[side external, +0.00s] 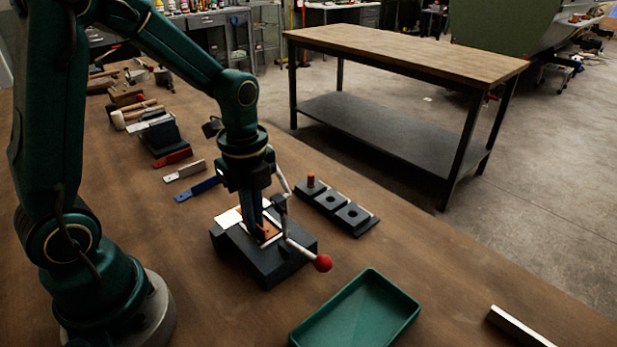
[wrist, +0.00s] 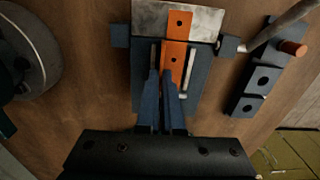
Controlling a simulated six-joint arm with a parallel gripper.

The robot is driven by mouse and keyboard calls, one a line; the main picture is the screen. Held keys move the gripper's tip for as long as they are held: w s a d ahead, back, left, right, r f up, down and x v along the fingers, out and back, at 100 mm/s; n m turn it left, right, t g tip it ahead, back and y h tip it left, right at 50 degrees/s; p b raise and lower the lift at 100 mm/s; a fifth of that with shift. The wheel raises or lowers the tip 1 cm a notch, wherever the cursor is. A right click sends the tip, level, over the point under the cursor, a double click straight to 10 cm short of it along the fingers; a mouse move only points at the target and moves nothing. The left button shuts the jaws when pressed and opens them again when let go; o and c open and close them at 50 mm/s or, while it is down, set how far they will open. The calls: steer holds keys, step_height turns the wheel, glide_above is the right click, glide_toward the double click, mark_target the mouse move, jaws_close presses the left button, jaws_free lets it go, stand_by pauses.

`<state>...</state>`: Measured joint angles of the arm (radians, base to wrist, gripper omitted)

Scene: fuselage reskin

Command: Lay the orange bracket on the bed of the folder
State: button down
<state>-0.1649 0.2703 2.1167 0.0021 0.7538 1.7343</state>
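The folder (side external: 287,266) is a dark block on the bench with a light metal plate and a lever ending in a red ball (side external: 322,263). The orange bracket (wrist: 176,52) is a flat strip with two holes. It lies lengthwise over the folder's bed (wrist: 199,103), its far end over the bright plate (wrist: 150,15). It shows in the side view as a small orange patch (side external: 268,232). My gripper (wrist: 161,76) reaches down over the folder, its two blue fingers close together at the bracket's near end. They look shut on it; the exact contact is partly hidden.
A dark block with round holes and an orange peg (side external: 311,181) stands behind the folder. A green tray (side external: 404,296) lies in front right, a metal bar (side external: 518,326) beyond it. Blue (side external: 199,188), pale (side external: 185,171) and red strips (side external: 173,158) lie at the left back.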

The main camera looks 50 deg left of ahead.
steer(key=c, duration=1)
jaws_free()
step_height(320, 180, up, 5)
steer(key=shift+d+r, duration=0.1)
steer(key=s+d+r+n+t, duration=0.1)
steer(key=s+r+n+t, duration=0.1)
steer(key=n, duration=0.4)
steer(key=s+d+r+n+t, duration=0.1)
steer(key=s+n, duration=0.2)
steer(key=n, duration=0.3)
steer(key=s+d+r+n+t, duration=0.1)
steer(key=s+r+n+t, duration=0.1)
steer(key=n, duration=0.4)
steer(key=shift+s+d+r+t, duration=0.3)
steer(key=shift+s+d, duration=0.05)
steer(key=shift+s, duration=0.05)
